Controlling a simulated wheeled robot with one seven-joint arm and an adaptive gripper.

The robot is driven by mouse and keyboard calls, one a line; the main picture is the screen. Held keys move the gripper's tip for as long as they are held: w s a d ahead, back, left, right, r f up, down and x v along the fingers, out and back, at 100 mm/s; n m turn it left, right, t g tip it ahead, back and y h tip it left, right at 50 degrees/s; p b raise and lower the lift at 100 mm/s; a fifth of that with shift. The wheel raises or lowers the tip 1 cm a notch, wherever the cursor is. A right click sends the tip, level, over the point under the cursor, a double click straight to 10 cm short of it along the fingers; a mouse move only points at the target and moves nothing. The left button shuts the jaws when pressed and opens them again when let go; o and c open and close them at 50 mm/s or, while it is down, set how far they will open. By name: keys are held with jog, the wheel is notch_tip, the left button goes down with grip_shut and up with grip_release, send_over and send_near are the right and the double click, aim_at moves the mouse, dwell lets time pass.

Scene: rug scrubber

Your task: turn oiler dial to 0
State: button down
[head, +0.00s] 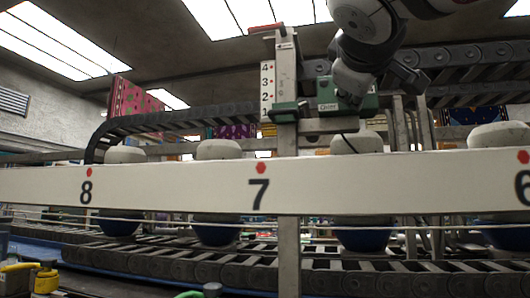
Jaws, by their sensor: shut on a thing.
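My gripper (345,95) reaches down from the upper right to a small green box (368,104) beside an upright post. It is shut on a small part at this box. The fingertips and the held part are mostly hidden by my wrist and the box, so I cannot make out an oiler dial or its setting. The box has a pale label on its front. Left of the post is a white vertical scale (267,90) with black numbers and red marks, 4 at the top.
A long white beam (180,186) marked 8, 7 and 6 crosses in front. Behind it stand several grey-topped blue pots (218,150) and dark cable chains (180,118). The post (287,100) rises close to the left of my gripper.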

jog(key=shift+n, duration=0.5)
jog(key=c, duration=1.3)
grip_release()
jog(key=v, duration=1.2)
jog(key=shift+d, duration=0.1)
jog(key=shift+r, duration=0.1)
